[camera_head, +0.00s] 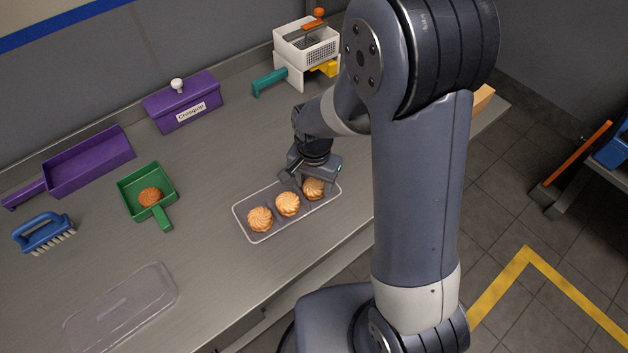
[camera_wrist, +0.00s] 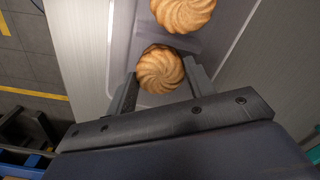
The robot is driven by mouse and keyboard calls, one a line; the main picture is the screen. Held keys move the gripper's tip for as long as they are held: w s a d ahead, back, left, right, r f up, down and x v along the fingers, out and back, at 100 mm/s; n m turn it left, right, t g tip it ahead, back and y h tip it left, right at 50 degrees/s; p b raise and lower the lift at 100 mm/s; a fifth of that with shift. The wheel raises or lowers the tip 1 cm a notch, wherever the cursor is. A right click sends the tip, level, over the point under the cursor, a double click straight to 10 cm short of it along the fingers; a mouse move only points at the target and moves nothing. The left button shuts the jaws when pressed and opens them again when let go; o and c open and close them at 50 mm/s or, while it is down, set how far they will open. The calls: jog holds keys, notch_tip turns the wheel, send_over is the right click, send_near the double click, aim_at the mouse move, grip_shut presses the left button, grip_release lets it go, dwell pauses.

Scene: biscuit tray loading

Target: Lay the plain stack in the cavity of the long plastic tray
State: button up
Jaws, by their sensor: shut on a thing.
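A long clear plastic tray (camera_head: 252,241) lies on the steel counter, with its rim also in the wrist view (camera_wrist: 240,35). Three golden swirled biscuit tops show in a row in it: a left one (camera_head: 260,219), a middle one (camera_head: 288,204) and a right one (camera_head: 313,188). My gripper (camera_head: 302,184) is at the tray's right end, shut on the right biscuit stack. In the wrist view its fingers lie on both sides of this stack (camera_wrist: 160,70), and the neighbouring biscuit (camera_wrist: 183,14) is just beyond. The stack's underside is hidden, so I cannot tell whether it touches the tray floor.
A green scoop (camera_head: 163,218) holds a browner biscuit (camera_head: 150,196). A blue brush (camera_head: 42,232), a purple open tin (camera_head: 95,160) and a purple lidded box (camera_head: 185,105) stand left. A flat clear tray or lid (camera_head: 122,308) lies front left. A white basket (camera_head: 307,50) stands behind.

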jog(key=shift+f, duration=0.15)
jog(key=o, duration=0.4)
jog(key=shift+c, duration=0.2)
jog(key=shift+r+p, duration=1.7)
jog(key=shift+r, duration=0.65)
jog(key=o, duration=0.5)
jog(key=shift+o, duration=0.2)
